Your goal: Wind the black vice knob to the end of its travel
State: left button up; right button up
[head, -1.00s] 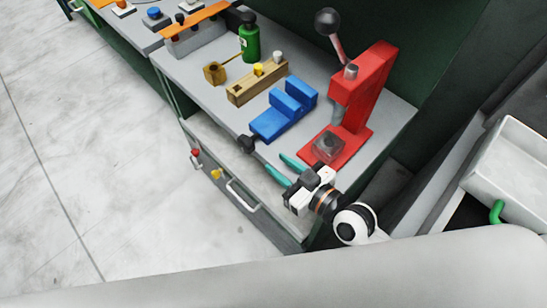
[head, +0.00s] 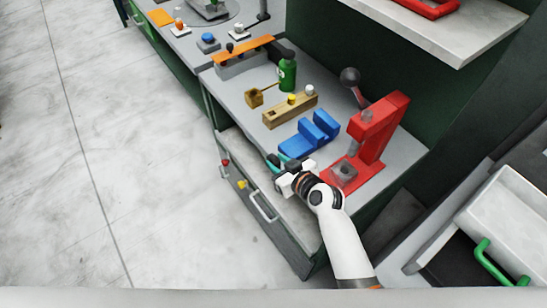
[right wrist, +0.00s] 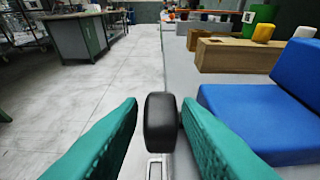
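The blue vice (head: 309,136) is on the grey bench top, and its body also fills the right of the right wrist view (right wrist: 265,110). Its black knob (right wrist: 160,122) is upright in the middle of the right wrist view, between my right gripper's two green fingers (right wrist: 159,108). The fingers are apart, with a small gap to the knob on the left; whether the right finger touches it I cannot tell. In the head view my right gripper (head: 279,160) is at the bench's front edge by the vice's near end and largely hides the knob. My left gripper is not in view.
The red press (head: 370,135) stands right of the vice. A wooden block (head: 290,110) with pegs and a green bottle (head: 288,74) are behind the vice. Drawer handles (head: 262,206) stick out below the bench edge. The floor to the left is clear.

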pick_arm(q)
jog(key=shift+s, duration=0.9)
pick_arm(e)
jog(key=shift+x, duration=1.3)
jog(key=shift+c, duration=0.3)
grip_shut()
jog(key=shift+d+f+b, duration=0.1)
jog(key=shift+f+b, duration=0.05)
jog(key=shift+b, duration=0.15)
jog(key=t+y+b, duration=0.1)
jog(key=t+b, duration=0.1)
jog(key=b, duration=0.6)
jog(key=shift+d+f+y, duration=0.1)
jog(key=shift+f+y, duration=0.05)
jog(key=shift+y, duration=0.15)
jog(key=shift+r+b, duration=0.25)
jog(key=shift+b, duration=0.1)
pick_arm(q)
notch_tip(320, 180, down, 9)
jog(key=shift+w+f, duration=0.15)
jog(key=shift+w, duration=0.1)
pick_arm(e)
jog(key=shift+r, duration=0.1)
